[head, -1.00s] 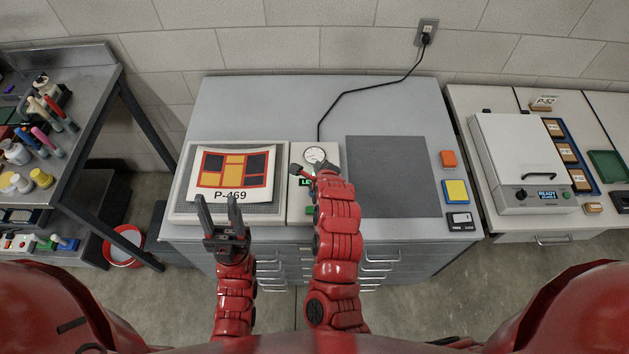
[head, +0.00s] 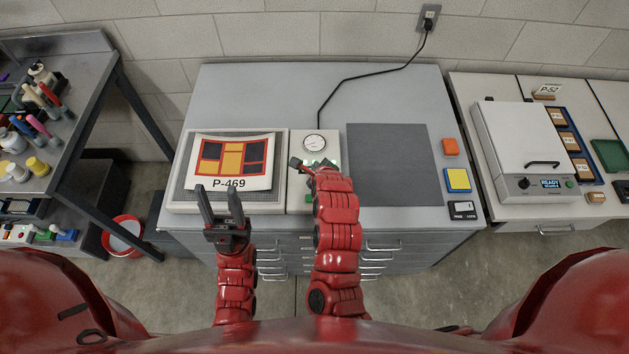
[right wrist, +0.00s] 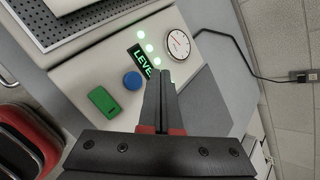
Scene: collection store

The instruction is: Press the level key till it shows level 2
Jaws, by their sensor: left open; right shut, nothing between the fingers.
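The control panel (head: 329,148) has a round gauge (head: 314,143) at its back; the gauge also shows in the right wrist view (right wrist: 179,43). My left gripper (head: 221,190) is open and empty in front of the lightbox.
A sheet marked P-469 (head: 230,183) lies on the lightbox (head: 180,196) left of the panel. A dark grey mat (head: 390,165) lies to the right, with orange (head: 450,147) and yellow-blue (head: 457,180) blocks beyond it. A black cord (head: 348,80) runs to the wall socket.

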